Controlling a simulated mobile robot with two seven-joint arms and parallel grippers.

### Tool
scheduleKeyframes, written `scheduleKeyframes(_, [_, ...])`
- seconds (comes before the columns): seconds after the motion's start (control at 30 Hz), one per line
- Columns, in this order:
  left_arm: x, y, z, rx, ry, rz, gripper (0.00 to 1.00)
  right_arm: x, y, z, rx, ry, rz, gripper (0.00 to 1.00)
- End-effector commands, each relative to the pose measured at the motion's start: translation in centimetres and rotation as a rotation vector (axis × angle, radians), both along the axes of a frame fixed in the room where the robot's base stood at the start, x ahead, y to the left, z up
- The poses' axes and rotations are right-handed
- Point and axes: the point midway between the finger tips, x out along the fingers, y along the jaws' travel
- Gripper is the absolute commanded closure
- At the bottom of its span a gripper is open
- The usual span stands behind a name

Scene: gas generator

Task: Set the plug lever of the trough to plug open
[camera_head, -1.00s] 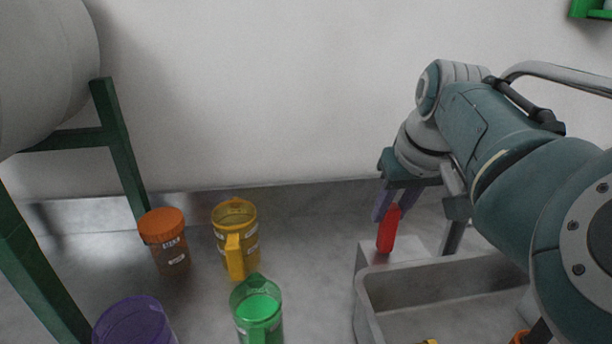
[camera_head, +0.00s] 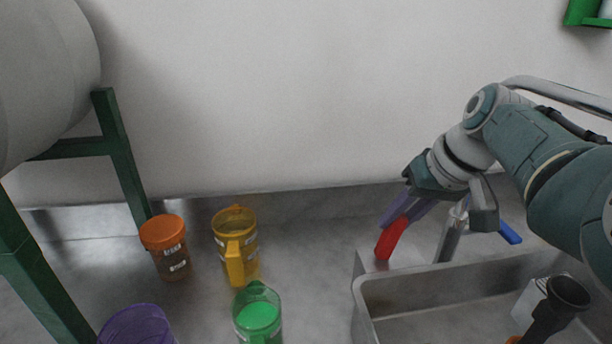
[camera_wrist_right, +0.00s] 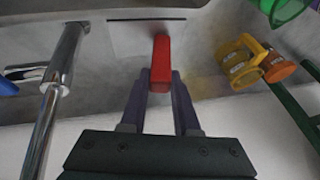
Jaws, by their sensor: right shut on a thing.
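The red plug lever (camera_head: 390,239) stands at the back left corner of the trough (camera_head: 358,301), tilted to the right at its top. In the right wrist view the lever (camera_wrist_right: 160,62) stands out between the two purple fingers. My right gripper (camera_head: 398,219) reaches it from the upper right and is shut on its upper part. The gripper also shows in the right wrist view (camera_wrist_right: 160,84). The lever's top is partly hidden by the fingers in the head view. My left gripper is not in view.
A metal tap (camera_head: 450,238) with a blue handle (camera_head: 510,233) stands right of the lever. A black funnel-like part (camera_head: 553,308) is in the trough. Orange (camera_head: 166,247), yellow (camera_head: 236,245), green (camera_head: 258,316) and purple (camera_head: 137,328) containers stand to the left.

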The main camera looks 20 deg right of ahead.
Motion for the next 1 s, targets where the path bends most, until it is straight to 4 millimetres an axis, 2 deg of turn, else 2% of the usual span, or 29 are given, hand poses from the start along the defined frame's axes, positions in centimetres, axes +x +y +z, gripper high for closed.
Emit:
scheduleKeyframes(0.1, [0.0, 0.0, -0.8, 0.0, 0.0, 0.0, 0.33, -0.4, -1.3, -0.8, 0.113, -0.023, -0.006, 1.0])
scheduleKeyframes(0.27, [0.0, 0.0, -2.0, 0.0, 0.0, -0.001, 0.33, -0.5, -1.9, -1.2, 0.223, -0.05, -0.002, 1.0])
scheduleKeyframes(0.63, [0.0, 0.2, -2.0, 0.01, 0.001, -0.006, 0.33, -0.5, -2.0, -1.0, 0.25, -0.06, -0.002, 1.0])
scheduleKeyframes(0.67, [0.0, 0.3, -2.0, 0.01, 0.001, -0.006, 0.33, -0.5, -2.0, -1.0, 0.25, -0.06, -0.002, 0.69])
scheduleKeyframes(0.9, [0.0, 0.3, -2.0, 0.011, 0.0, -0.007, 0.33, -0.5, -2.0, -0.9, 0.251, -0.06, -0.001, 0.42])
scheduleKeyframes(1.0, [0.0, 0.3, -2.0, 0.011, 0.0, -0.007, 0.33, -0.5, -2.0, -0.9, 0.251, -0.061, 0.0, 0.4])
